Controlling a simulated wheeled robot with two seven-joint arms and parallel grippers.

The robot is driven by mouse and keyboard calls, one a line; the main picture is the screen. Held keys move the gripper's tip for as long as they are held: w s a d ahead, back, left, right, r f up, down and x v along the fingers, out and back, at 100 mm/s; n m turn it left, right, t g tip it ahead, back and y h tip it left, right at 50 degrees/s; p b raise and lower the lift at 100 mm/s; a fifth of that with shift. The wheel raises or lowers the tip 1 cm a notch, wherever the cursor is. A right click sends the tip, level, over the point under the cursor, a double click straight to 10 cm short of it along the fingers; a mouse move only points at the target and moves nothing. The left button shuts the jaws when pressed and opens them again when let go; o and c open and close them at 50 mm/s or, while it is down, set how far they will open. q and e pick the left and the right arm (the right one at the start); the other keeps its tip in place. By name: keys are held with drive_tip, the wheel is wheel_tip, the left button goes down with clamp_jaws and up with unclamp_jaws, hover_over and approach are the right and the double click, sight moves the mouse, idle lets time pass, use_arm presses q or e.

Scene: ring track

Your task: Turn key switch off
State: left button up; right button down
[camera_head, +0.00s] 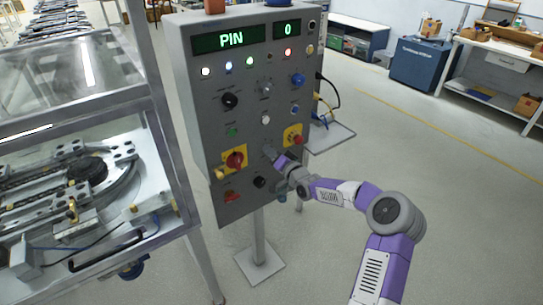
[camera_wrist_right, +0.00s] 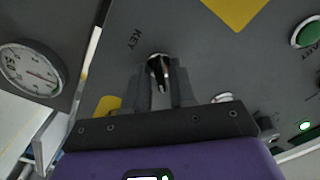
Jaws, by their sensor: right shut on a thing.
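The grey control panel (camera_head: 215,120) stands upright on a post, with a PIN display, several lights, knobs and buttons. My right gripper (camera_head: 271,154) reaches in from the right and is against the lower middle of the panel face. In the right wrist view, the fingers of my right gripper (camera_wrist_right: 160,85) are closed around a small dark and metallic key switch (camera_wrist_right: 157,66), beside a printed KEY label. The fingers hide the sides of the key, and its exact angle is hard to tell. My left gripper is out of view.
A red knob on a yellow plate (camera_head: 235,160) and a red button on a yellow plate (camera_head: 294,137) flank the gripper. A machine with a clear cover (camera_head: 75,70) stands close on the left. A side shelf (camera_head: 332,137) juts out right; open floor lies beyond.

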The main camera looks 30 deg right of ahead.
drive_tip(key=shift+n+b, duration=3.1)
drive_tip(key=shift+n, duration=1.5)
drive_tip(key=c, duration=1.2)
unclamp_jaws()
drive_tip(key=shift+s+d+p, duration=0.15)
drive_tip(key=shift+s+p, duration=0.2)
drive_tip(key=shift+s, duration=1.55)
drive_tip(key=shift+s+d+p, duration=0.15)
drive_tip(key=shift+s+p, duration=0.15)
drive_tip(key=shift+s, duration=1.6)
